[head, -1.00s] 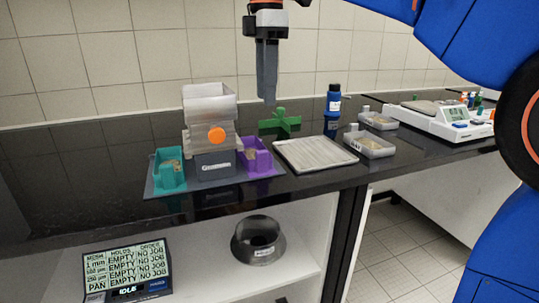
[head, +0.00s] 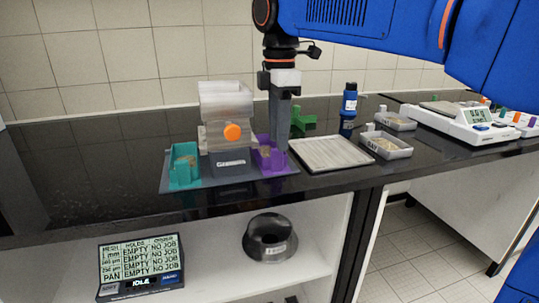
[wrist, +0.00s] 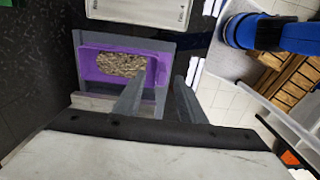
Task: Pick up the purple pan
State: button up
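The purple pan (head: 266,158) stands at the right end of the dark grey base of the sieve shaker (head: 228,135). In the wrist view the purple pan (wrist: 95,68) holds brownish grains. My gripper (head: 283,148) points down at the pan's right side and hides part of it. In the wrist view my gripper (wrist: 163,75) is open, with a gap between its two fingers. One fingertip overlaps the pan's right end, and the other lies just beyond it. I cannot tell whether either finger touches the pan.
A teal pan (head: 185,168) is at the shaker's left. A display (head: 140,262) and dark ring (head: 269,238) are on the shelf below.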

aim_at(276, 170)
jog(key=shift+s+a+f, duration=0.1)
jog(key=shift+f, duration=1.3)
jog(key=shift+s+a+f, duration=0.1)
jog(key=shift+f, duration=1.25)
grip_shut()
